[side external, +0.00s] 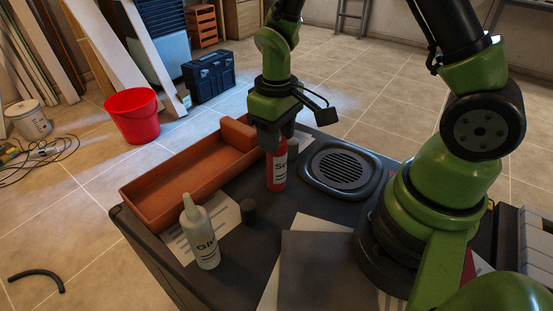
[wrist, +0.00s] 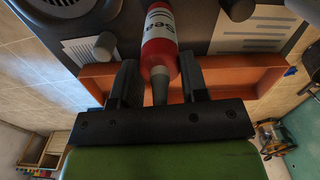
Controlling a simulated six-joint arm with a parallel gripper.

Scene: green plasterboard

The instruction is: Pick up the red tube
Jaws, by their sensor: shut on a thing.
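The red tube (side external: 277,172) has a white label and stands upright near the right end of the terracotta tray in the side view. My gripper (side external: 275,138) is above it with its fingers around its upper part. In the wrist view the red tube (wrist: 160,50) lies between the two fingers of my gripper (wrist: 158,85), its grey nozzle pointing toward the palm. The gripper is shut on the tube. I cannot tell whether the tube's base touches the table.
A white glue bottle (side external: 201,232) stands at the table's front left, with a small dark cylinder (side external: 248,211) near it. The terracotta tray (side external: 165,190) runs along the back edge. A round black grille (side external: 343,168) lies right of the tube. A grey sheet (side external: 318,270) covers the front.

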